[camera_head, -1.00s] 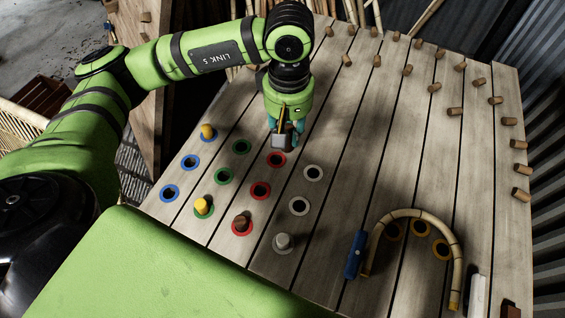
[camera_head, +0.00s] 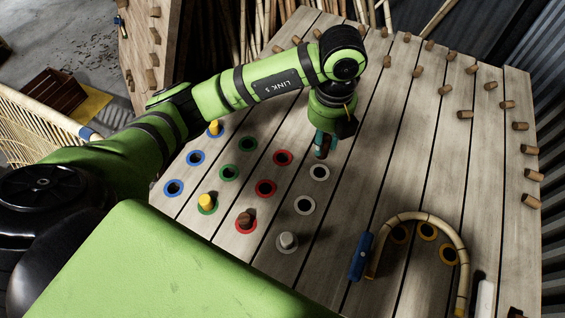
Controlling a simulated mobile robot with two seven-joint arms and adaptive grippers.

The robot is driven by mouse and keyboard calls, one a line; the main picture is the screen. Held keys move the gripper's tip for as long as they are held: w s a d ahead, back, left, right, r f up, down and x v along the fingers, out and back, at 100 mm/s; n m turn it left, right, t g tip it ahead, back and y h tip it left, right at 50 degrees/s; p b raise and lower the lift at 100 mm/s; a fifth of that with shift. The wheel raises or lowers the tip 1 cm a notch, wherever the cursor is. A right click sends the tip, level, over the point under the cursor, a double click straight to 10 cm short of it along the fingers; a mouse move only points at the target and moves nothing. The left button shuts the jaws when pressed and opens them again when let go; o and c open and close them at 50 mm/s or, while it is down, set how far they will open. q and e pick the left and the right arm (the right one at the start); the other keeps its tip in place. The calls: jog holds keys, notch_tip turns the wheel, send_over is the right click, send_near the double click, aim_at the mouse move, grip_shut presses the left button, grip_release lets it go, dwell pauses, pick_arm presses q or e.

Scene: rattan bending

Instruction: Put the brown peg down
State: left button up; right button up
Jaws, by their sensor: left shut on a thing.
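My left gripper (camera_head: 326,143) is above the board, just behind the farthest white-ringed hole (camera_head: 319,172). It is shut on a small brown peg (camera_head: 321,153), mostly hidden by the fingers. Another brown peg (camera_head: 246,219) stands in the nearest red-ringed hole. The other red-ringed holes (camera_head: 283,157) (camera_head: 266,188) look empty. Yellow pegs stand in a far blue-ringed hole (camera_head: 215,128) and the near green-ringed hole (camera_head: 206,202). A grey peg (camera_head: 288,240) stands in the nearest white-ringed hole. My right gripper is not in view.
A bent rattan piece (camera_head: 455,236) lies at the right over yellow-ringed holes, with a blue-handled tool (camera_head: 360,257) at its left end. Several wooden pegs (camera_head: 464,115) line the board's far and right edges.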

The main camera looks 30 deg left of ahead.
pick_arm(q)
jog(key=n, duration=0.3)
jog(key=f+n, duration=0.1)
jog(key=n, duration=0.1)
jog(key=shift+d, duration=0.35)
jog(key=n, duration=0.3)
jog(key=shift+d+f, duration=0.25)
jog(key=shift+f+n, duration=0.1)
jog(key=shift+n, duration=0.4)
jog(key=shift+a+f, duration=0.2)
jog(key=p, duration=0.1)
send_over(282, 152)
jog(key=s+d, duration=0.1)
jog(key=s, duration=0.1)
notch_tip(282, 152, down, 7)
notch_tip(282, 152, down, 3)
jog(key=shift+w+r+n+p, duration=0.15)
jog(key=shift+n+p, duration=0.15)
jog(key=shift+p, duration=0.2)
jog(key=shift+f, duration=0.5)
jog(key=shift+f, duration=0.1)
